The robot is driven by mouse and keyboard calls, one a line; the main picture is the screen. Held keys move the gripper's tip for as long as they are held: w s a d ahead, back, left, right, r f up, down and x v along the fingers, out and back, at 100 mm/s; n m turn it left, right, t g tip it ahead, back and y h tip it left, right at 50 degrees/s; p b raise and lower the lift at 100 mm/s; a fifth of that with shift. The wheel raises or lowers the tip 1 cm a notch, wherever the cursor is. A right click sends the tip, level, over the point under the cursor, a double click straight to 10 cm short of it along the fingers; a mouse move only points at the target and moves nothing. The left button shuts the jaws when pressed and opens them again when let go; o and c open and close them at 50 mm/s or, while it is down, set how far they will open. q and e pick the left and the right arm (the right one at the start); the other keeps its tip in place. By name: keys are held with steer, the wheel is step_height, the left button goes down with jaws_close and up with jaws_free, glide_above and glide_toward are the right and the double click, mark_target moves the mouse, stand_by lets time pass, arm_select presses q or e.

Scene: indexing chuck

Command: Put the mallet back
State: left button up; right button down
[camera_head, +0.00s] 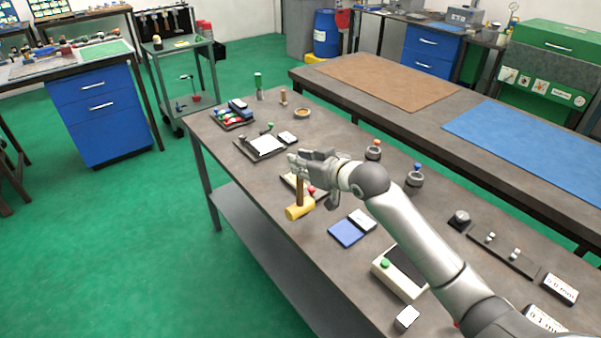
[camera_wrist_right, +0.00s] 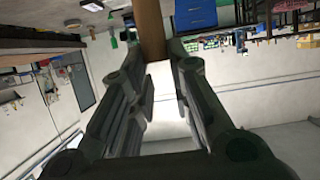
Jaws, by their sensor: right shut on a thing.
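The mallet has a yellow head (camera_head: 300,209) and a brown wooden handle. My right gripper (camera_head: 301,172) is shut on the handle, with the head hanging below it, at the left edge of the grey workbench. In the right wrist view the brown handle (camera_wrist_right: 150,30) stands between the two fingertips at the top. A light pad with a red knob (camera_head: 311,190) is partly hidden behind the gripper and mallet. I cannot tell which spot on the bench is the mallet's own place. My left gripper is not in view.
On the workbench (camera_head: 340,262) are a blue pad (camera_head: 346,233), a box with a green button (camera_head: 398,275), a dark tray with a white sheet (camera_head: 262,147), a tray of coloured parts (camera_head: 233,118) and two round holders (camera_head: 414,180). Green floor lies open to the left.

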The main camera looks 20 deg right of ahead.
mark_target(300, 192)
steer(key=shift+w+f, duration=0.55)
steer(key=shift+w, duration=0.1)
steer(key=shift+f+p, duration=0.5)
steer(key=shift+f, duration=1.05)
steer(key=shift+f, duration=0.2)
steer(key=c, duration=1.3)
jaws_free()
steer(key=shift+f, duration=0.1)
steer(key=shift+c, duration=0.2)
